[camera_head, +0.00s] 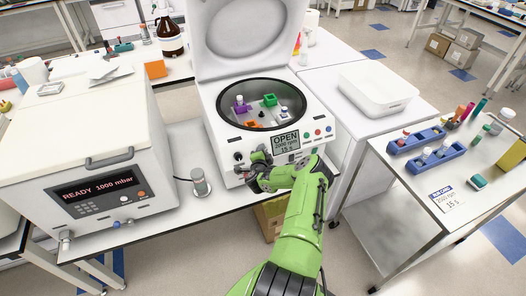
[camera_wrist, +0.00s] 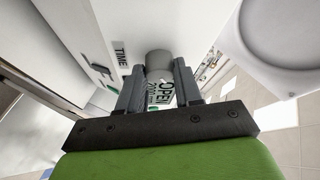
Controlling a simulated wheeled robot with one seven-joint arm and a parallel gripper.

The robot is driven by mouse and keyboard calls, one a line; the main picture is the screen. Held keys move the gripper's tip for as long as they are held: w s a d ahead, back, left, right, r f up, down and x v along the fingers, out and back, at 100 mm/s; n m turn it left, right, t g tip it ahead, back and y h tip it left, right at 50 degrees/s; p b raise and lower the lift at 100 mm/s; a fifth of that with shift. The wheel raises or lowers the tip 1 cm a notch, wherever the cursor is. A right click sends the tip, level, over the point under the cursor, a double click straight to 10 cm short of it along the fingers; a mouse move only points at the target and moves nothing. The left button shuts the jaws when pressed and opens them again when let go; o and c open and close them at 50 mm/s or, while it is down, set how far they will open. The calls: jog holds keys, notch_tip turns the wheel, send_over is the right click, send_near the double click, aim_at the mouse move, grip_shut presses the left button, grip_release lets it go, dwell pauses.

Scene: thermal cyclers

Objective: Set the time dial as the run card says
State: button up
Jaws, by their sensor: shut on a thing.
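The white centrifuge (camera_head: 217,136) stands with its lid (camera_head: 245,35) raised. Its display (camera_head: 286,142) reads OPEN, with a blurred rpm line and what looks like 15 s below. The run card (camera_head: 448,198) lies on the right-hand table; its rpm line is small, and it seems to read 15 s. My gripper (camera_head: 258,176) is at the front panel, below and left of the display. In the wrist view, my gripper (camera_wrist: 158,88) is shut on the grey time dial (camera_wrist: 158,60), beside the TIME label (camera_wrist: 120,54). In the head view my gripper hides this dial.
A black knob (camera_head: 238,157) sits left of my gripper on the panel. Coloured tube holders lie in the open bowl. A vacuum oven (camera_head: 70,150) reading READY 1000 mbar stands left. Blue tube racks (camera_head: 412,139) stand on the right-hand table. A small cylinder (camera_head: 200,183) stands between oven and centrifuge.

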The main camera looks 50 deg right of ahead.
jog(key=o, duration=1)
jog(key=shift+o, duration=0.2)
jog(key=shift+s, duration=0.1)
jog(key=v, duration=1.5)
jog(key=shift+a, duration=0.25)
jog(key=shift+s+r, duration=0.1)
jog(key=shift+s, duration=0.05)
